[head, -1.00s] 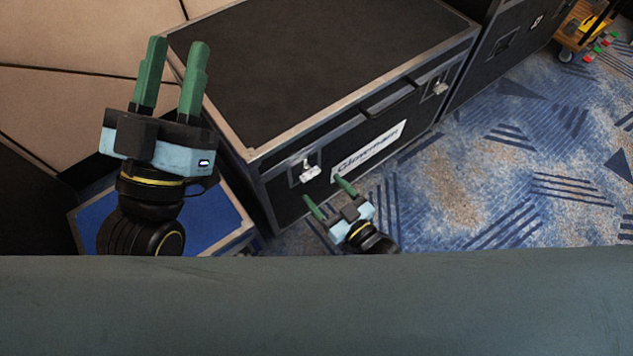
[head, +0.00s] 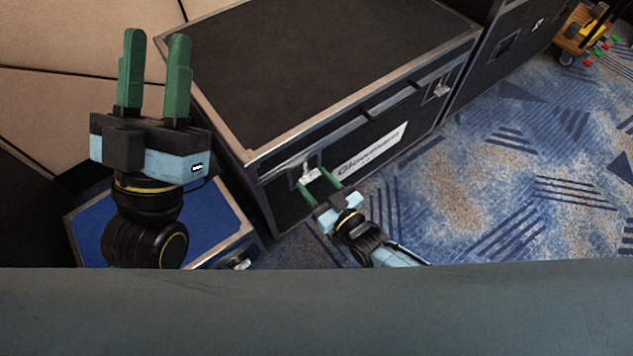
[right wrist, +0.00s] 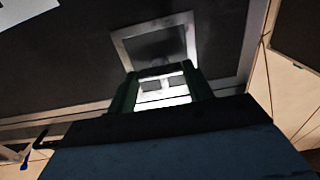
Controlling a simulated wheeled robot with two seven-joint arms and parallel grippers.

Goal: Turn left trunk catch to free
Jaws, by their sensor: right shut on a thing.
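The black trunk (head: 270,205) with metal edging stands in the middle of the head view. Its left catch (head: 308,172) is a bright metal piece in a recessed plate on the front face. My right gripper (head: 317,182) is at this catch, its green fingers on either side of it. In the right wrist view the catch (right wrist: 162,92) shows between the two fingers, below its square recessed plate, and the gripper is shut on it. The right catch (head: 441,90) is farther along the front. My left gripper (head: 152,75) is open and empty, raised at the left.
A white label (head: 372,150) and a handle (head: 388,102) are on the trunk front. A blue case (head: 90,232) with metal edges stands at the left. A yellow cart (head: 582,30) is far right. Patterned carpet (head: 480,190) lies free in front.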

